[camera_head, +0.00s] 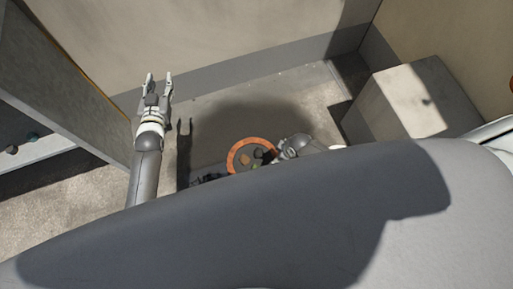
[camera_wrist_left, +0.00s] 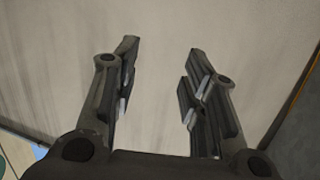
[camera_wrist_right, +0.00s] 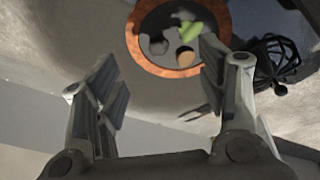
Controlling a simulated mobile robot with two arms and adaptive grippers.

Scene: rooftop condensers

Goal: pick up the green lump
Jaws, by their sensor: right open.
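The green lump (camera_wrist_right: 191,32) lies in a round dish with an orange rim (camera_wrist_right: 146,62) in the right wrist view, among a few other lumps. In the head view only a small bit of the green lump (camera_head: 254,167) shows in the dish (camera_head: 234,153). My right gripper (camera_wrist_right: 163,75) is open and empty, with the dish beyond its fingertips; the lump appears nearer the right finger. In the head view the right gripper (camera_head: 280,154) is at the dish's right side. My left gripper (camera_head: 158,84) is open and empty, raised away from the dish and facing a plain wall.
A tan lump (camera_wrist_right: 186,57) and a dark grey lump (camera_wrist_right: 158,45) share the dish. A grey block (camera_head: 408,98) stands at the right. A panel with round knobs (camera_head: 32,137) is at the left. Bare floor lies behind the dish.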

